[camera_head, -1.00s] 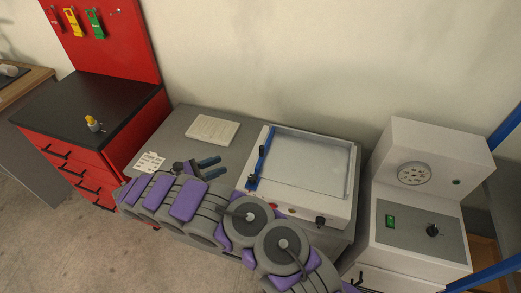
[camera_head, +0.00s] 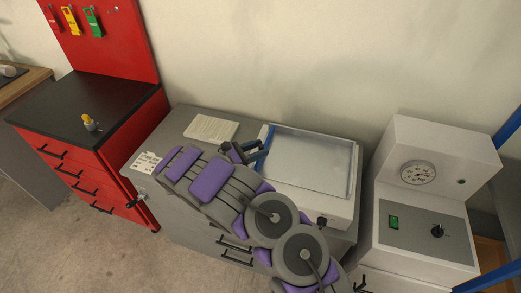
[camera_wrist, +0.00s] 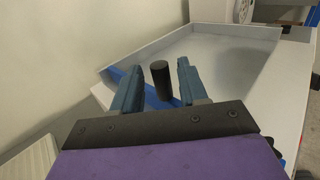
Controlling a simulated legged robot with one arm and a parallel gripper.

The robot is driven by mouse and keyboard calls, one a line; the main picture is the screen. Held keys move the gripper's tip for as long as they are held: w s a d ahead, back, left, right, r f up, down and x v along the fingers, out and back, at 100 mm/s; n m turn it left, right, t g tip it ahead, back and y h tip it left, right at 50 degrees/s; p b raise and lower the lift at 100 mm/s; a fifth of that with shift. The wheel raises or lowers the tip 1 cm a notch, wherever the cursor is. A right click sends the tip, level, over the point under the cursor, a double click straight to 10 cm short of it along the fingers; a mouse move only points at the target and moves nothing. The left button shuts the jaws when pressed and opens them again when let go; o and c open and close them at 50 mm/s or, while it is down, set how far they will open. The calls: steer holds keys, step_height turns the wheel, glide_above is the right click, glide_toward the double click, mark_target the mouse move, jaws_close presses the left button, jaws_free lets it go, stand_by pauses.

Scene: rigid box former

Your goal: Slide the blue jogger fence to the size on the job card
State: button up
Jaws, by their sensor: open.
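The blue jogger fence (camera_head: 270,136) lies along the left side of the white jogger tray (camera_head: 340,213). In the head view my arm and gripper hide much of it. In the wrist view the fence (camera_wrist: 117,76) shows as a blue bar with an upright black knob (camera_wrist: 160,82). My gripper (camera_head: 261,152) is over the fence. In the wrist view my gripper (camera_wrist: 155,70) is open, with one blue-grey finger on each side of the knob. I cannot tell whether either finger touches it. The job card (camera_head: 146,162) lies at the table's front left; its print is too small to read.
A white paper stack (camera_head: 211,129) lies left of the tray. A white machine with a gauge (camera_head: 418,173) stands at the right. A red cabinet with a black top (camera_head: 85,105) stands at the left. The wall is close behind the table.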

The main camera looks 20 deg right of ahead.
steer(key=shift+w+d, duration=0.1)
steer(key=shift+d, duration=0.65)
steer(key=shift+c, duration=0.2)
jaws_close()
